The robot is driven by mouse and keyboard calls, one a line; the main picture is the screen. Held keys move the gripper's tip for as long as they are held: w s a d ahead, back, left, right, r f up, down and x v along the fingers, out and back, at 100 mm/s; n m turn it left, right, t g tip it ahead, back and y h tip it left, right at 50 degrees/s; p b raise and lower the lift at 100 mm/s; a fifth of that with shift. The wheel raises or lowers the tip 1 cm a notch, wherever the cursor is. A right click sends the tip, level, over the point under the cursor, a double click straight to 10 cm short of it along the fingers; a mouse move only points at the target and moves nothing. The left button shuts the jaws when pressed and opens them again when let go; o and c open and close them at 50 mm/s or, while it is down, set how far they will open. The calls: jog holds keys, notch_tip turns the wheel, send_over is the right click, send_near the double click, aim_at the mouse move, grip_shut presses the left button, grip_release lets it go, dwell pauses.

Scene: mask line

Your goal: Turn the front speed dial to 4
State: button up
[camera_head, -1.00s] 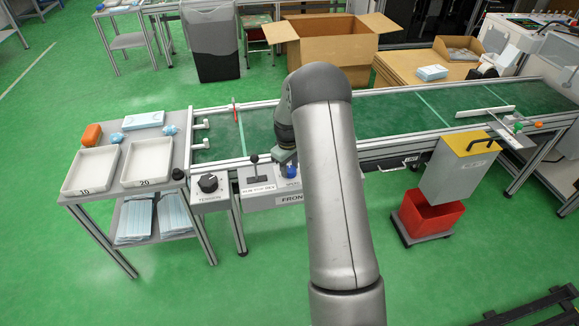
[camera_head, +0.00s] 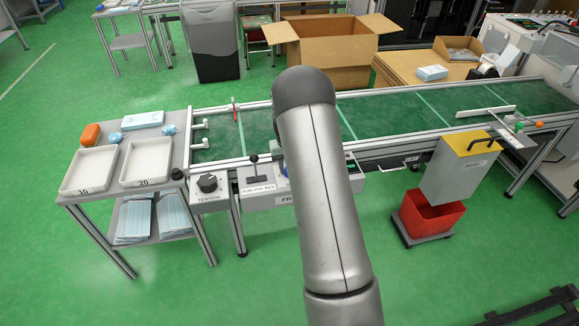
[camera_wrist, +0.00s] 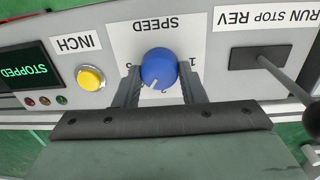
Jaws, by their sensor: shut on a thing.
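The blue speed dial (camera_wrist: 160,66) sits under the SPEED label on a white plate, seen upside down in the wrist view. Its white pointer mark is at the lower edge, a little left of centre. The 1 shows at the right and a 5 at the left; the digits near the pointer are partly hidden. My gripper (camera_wrist: 159,72) has one finger on each side of the dial and is shut on it. In the head view my arm hides the gripper and most of the dial.
A yellow INCH button (camera_wrist: 90,78) and a STOPPED display (camera_wrist: 24,68) lie left of the dial in the wrist view. The RUN STOP REV lever (camera_wrist: 282,70) stands close on the right. The TENSION knob (camera_head: 207,183) is farther left on the conveyor front.

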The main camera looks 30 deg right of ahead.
jog(key=shift+m, duration=0.8)
jog(key=o, duration=1)
notch_tip(320, 180, up, 18)
jog(key=p, duration=0.1)
jog(key=shift+w+a+f, duration=0.2)
jog(key=shift+a+f, duration=0.05)
jog(key=shift+a, duration=0.15)
